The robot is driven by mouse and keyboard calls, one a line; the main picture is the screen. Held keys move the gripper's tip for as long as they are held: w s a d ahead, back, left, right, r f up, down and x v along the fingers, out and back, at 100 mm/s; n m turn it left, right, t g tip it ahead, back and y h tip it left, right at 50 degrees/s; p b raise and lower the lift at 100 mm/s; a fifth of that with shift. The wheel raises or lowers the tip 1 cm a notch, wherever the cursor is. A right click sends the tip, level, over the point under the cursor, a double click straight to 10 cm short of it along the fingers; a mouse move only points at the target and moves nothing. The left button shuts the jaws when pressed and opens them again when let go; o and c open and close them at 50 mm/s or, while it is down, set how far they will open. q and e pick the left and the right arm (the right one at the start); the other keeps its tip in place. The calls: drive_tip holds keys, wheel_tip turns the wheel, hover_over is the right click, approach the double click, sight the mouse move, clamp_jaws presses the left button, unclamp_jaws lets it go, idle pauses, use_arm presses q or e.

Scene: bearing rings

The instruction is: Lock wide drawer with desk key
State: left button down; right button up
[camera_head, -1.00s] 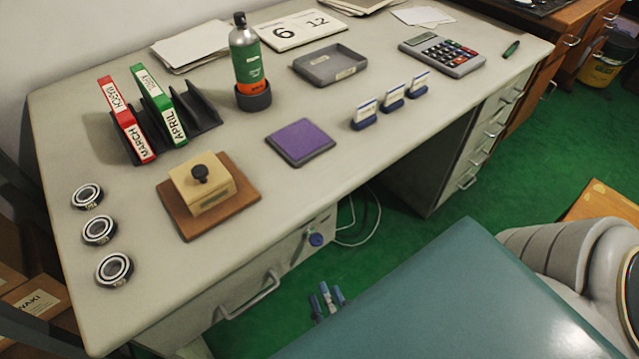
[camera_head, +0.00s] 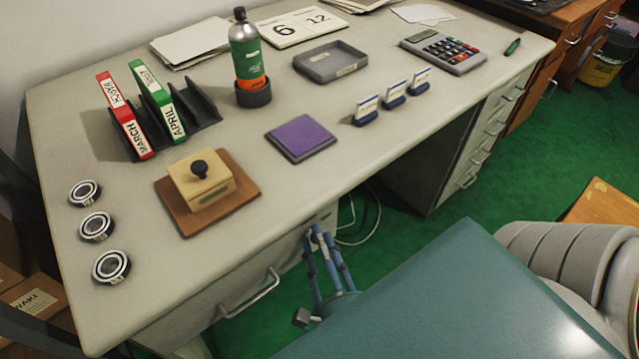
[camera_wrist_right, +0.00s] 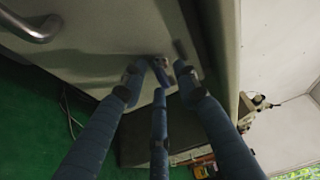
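The wide drawer (camera_head: 222,292) is in the front of the grey desk and looks shut; its bar handle (camera_head: 250,296) also shows in the wrist view, at the top left. My right gripper (camera_head: 318,236) has risen to the drawer front, right of the handle, where the blue desk key sits. In the head view its fingers hide the key. In the right wrist view the three blue fingertips stand apart around a small bluish part (camera_wrist_right: 164,72), probably the key. I cannot tell whether they touch it. My left gripper is not in view.
On the desk (camera_head: 240,232) are three bearing rings (camera_head: 96,226), a wooden block on a board (camera_head: 225,214), a purple pad (camera_head: 300,138), binders (camera_head: 128,125) and a bottle (camera_head: 247,60). A cable (camera_head: 372,215) hangs behind. A drawer column (camera_head: 455,160) stands at right.

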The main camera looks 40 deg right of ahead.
clamp_jaws()
